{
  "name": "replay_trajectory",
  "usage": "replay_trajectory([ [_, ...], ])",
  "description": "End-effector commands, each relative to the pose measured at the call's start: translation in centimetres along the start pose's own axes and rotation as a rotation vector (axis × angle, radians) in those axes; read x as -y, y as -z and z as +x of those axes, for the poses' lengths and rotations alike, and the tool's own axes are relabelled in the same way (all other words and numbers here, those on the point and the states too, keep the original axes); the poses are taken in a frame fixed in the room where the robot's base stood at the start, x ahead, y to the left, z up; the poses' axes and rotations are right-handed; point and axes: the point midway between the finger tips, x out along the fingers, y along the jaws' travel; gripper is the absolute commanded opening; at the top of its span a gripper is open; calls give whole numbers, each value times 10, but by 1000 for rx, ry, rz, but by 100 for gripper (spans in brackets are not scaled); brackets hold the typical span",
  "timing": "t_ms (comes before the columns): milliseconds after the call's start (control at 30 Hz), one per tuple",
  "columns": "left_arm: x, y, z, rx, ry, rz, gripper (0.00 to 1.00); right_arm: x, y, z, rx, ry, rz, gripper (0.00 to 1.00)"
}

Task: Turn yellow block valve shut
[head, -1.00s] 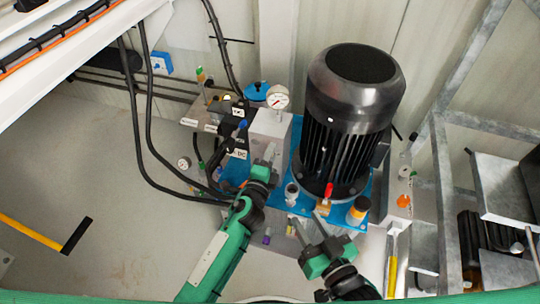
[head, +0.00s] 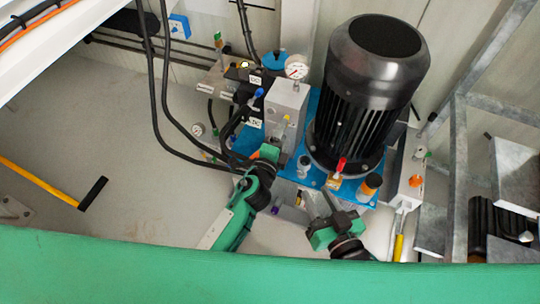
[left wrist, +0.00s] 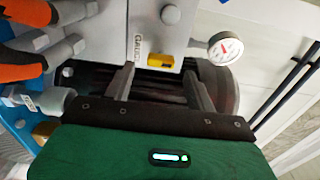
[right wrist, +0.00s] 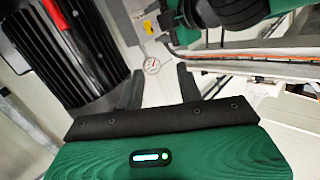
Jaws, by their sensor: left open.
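The yellow block valve (left wrist: 161,61) is a small yellow handle on the face of a grey block (left wrist: 145,25), close to the pressure gauge, in the left wrist view. In the head view the block (head: 288,103) stands left of the motor. My left gripper (left wrist: 158,82) is open, its fingers pointing at the block. The valve shows just beyond and between the fingertips, with no clear contact. In the head view my left gripper (head: 277,138) is just in front of the block. My right gripper (right wrist: 160,82) is open and empty, lower right of the left one in the head view (head: 330,202).
The big black motor (head: 370,95) stands right of the block. The gauge (head: 297,67) sits on top of it. A red-handled valve (head: 341,164) and an orange-capped fitting (head: 370,187) are near my right gripper. Black hoses (head: 165,110) hang at left.

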Motion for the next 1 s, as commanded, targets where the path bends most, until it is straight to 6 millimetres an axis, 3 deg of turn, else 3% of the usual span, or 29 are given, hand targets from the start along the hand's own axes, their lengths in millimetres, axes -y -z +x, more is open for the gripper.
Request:
replay_trajectory([
  [300,-1,0,-60,0,-2,-1,56,2,-10,-4,27,0,6,36],
  [500,-2,1,-88,0,-2,0,56,-1,4,0,-39,0,-6,36],
  [700,-1,0,-103,0,-1,0,56,-4,24,4,-111,-1,-19,36],
  [1000,0,0,-106,0,0,0,56,-4,25,5,-119,-3,-18,36],
])
